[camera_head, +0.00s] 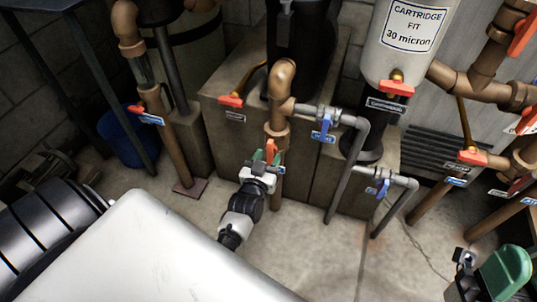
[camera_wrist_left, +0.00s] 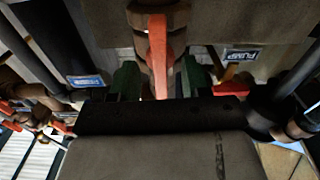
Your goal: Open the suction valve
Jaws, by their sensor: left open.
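A valve with an orange-red lever handle (camera_head: 271,148) sits on the vertical copper-brown pipe (camera_head: 278,118) in the middle of the head view. Its tag (camera_head: 279,170) is too small to read, so I cannot confirm it is the suction valve. My left gripper (camera_head: 266,158) has green fingertips and is open at this lever. In the left wrist view the lever (camera_wrist_left: 158,45) stands between the two green fingers (camera_wrist_left: 160,80), with a gap visible on each side. A green part (camera_head: 506,270) at the lower right looks like my right gripper; its jaw state is unclear.
Grey pipes with blue-handled valves (camera_head: 324,128) stand just right of my left gripper. Other red-handled valves are at the left (camera_head: 146,115) and right (camera_head: 466,156). A cartridge filter (camera_head: 400,60) stands behind. A blue bucket (camera_head: 120,138) is at the left. Bare floor lies in front.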

